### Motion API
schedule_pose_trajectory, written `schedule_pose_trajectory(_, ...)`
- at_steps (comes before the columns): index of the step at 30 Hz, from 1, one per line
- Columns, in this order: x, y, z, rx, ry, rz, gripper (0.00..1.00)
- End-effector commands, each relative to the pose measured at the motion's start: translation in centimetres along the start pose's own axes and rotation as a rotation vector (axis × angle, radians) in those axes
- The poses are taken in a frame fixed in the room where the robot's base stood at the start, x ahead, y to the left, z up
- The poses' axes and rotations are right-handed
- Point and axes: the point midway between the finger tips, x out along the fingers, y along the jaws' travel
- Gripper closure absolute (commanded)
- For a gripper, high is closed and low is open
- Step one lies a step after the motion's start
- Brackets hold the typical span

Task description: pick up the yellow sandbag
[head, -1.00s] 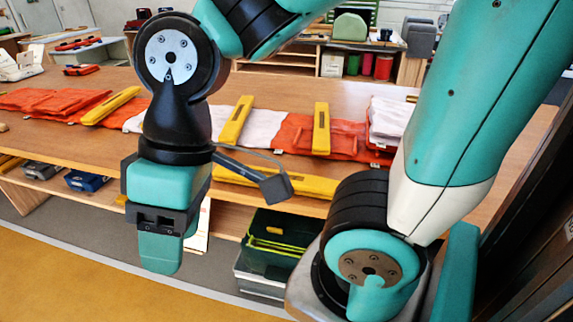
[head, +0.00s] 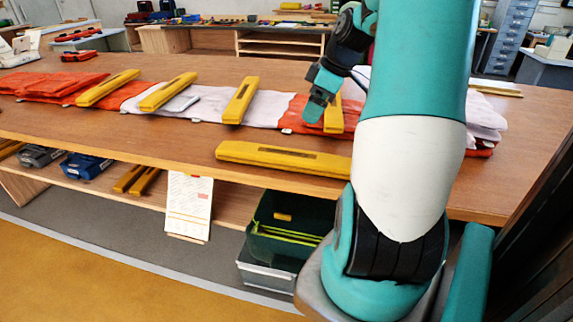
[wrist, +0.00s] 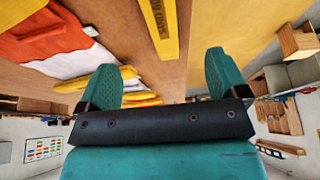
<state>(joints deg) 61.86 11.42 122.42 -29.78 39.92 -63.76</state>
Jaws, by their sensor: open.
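A long yellow sandbag (head: 283,158) with dark marking lies alone near the table's front edge. It seems to be the yellow one at the top of the wrist view (wrist: 160,25). Several similar yellow sandbags lie across the orange and white cloths behind it, including one at the far left (head: 108,88), one on white (head: 168,91) and one further right (head: 240,100). Another (head: 333,116) is partly hidden behind my gripper (head: 318,108). My gripper is over the table beyond the front sandbag. In the wrist view its teal fingers (wrist: 163,75) are apart with nothing between them.
The wooden table (head: 200,147) has bare wood in front of the cloths. My arm hides its right part. A dark green crate (head: 285,222) stands below its front edge. A lower shelf holds a blue case (head: 85,170).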

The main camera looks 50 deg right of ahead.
Motion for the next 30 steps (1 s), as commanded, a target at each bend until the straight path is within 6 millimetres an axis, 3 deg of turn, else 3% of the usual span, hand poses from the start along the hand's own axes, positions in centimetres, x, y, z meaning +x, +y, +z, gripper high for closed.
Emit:
schedule_pose_trajectory(4,2.0,0.1,0.3,-0.001,0.001,-0.003,0.08)
schedule_pose_trajectory(15,10.1,0.1,0.2,-0.002,-0.001,-0.003,0.08)
schedule_pose_trajectory(25,12.9,0.2,-0.1,-0.001,-0.001,-0.001,0.08)
schedule_pose_trajectory(30,15.5,0.2,-0.4,0.0,-0.001,-0.002,0.08)
